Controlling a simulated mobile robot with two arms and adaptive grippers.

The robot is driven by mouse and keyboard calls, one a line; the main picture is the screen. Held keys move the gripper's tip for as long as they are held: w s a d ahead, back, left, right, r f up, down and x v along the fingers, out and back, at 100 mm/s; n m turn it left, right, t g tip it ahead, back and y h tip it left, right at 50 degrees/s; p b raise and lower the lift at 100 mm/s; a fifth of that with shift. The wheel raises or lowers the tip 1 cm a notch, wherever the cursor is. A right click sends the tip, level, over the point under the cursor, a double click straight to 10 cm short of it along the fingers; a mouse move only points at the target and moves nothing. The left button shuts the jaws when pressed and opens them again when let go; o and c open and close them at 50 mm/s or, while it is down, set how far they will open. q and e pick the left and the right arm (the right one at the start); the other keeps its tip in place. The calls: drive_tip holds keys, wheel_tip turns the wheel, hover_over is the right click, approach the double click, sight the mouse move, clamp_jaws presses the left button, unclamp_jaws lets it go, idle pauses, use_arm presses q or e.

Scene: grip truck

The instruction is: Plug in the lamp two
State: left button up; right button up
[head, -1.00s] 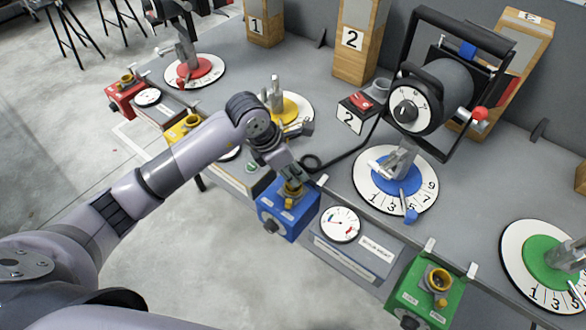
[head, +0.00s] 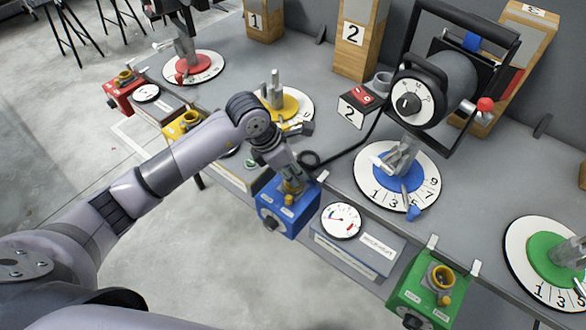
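Lamp two appears to be the large grey drum lamp (head: 448,85) in a black frame, with a round dial on its face. A black cable (head: 352,146) runs from there to a loop beside my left gripper. My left gripper (head: 292,177) points down at the yellow socket (head: 292,187) on the blue box (head: 287,212). Its fingertips are small and partly hidden, so I cannot tell whether they hold a plug. My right gripper is not in view.
A gauge (head: 341,221) sits right of the blue box, and a green box (head: 425,290) is further right. Numbered discs with blue (head: 377,180), yellow (head: 270,103) and green (head: 540,257) centres lie on the grey bench. Wooden block 2 (head: 356,48) stands behind.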

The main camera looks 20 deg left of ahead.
use_arm(q)
drive_tip(key=o, duration=0.5)
drive_tip(key=shift+c, duration=0.2)
drive_tip(key=shift+o, duration=0.6)
drive_tip(key=shift+o, duration=1.1)
drive_tip(key=shift+r, duration=0.15)
drive_tip(key=shift+r+p, duration=1.5)
drive_tip(key=shift+r, duration=0.9)
drive_tip(key=shift+d, duration=0.1)
